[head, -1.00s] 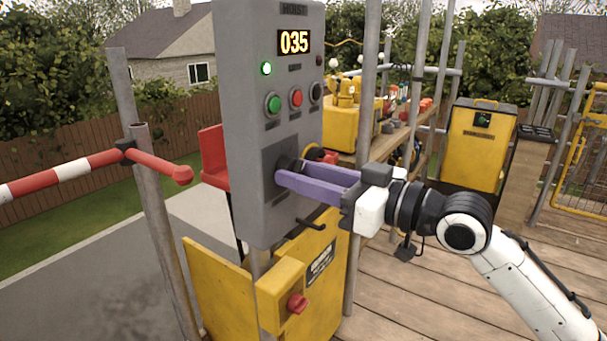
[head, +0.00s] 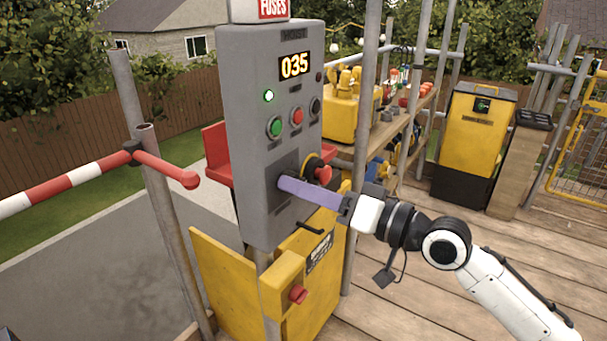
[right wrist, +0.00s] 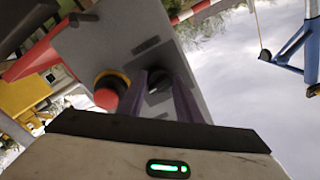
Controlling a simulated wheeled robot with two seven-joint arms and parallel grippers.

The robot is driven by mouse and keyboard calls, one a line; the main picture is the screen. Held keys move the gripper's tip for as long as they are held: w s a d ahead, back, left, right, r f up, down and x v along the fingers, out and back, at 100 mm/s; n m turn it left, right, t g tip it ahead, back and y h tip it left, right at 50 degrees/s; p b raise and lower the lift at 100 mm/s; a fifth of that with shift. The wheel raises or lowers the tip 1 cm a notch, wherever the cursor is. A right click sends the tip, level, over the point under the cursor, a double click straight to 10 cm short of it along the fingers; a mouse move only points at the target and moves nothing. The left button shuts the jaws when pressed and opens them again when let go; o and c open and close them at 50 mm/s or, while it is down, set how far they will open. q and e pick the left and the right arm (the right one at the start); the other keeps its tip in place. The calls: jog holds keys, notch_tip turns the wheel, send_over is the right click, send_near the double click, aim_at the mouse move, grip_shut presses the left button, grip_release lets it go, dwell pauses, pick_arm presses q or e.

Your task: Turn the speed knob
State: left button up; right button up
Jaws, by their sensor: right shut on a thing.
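The grey hoist control box (head: 250,130) stands left of centre in the head view, with its display (head: 295,66) reading 035. My right gripper (head: 282,184) reaches it from the right, with its purple fingers against the lower front panel. In the right wrist view the dark speed knob (right wrist: 158,88) sits between the two fingers of my right gripper (right wrist: 159,84), which is shut on it. In the head view the fingers hide the knob. My left gripper is not in view.
A red emergency button (head: 322,174) on a yellow ring is close beside the fingers; it also shows in the right wrist view (right wrist: 106,98). A small black lever (head: 310,229) sticks out below. A red-and-white barrier pole (head: 75,183) is at left. Green (head: 275,127) and red (head: 297,116) buttons sit above.

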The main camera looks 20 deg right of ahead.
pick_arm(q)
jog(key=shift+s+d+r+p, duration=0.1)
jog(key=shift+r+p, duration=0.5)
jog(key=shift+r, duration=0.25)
pick_arm(e)
jog(key=shift+r+m, duration=0.1)
jog(key=shift+m, duration=0.8)
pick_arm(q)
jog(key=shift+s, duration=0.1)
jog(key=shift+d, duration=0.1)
pick_arm(e)
jog(key=o, duration=1)
jog(key=shift+o, duration=0.2)
pick_arm(q)
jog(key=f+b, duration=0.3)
jog(key=b, duration=0.1)
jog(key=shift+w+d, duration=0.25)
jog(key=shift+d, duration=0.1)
pick_arm(e)
jog(key=v, duration=1)
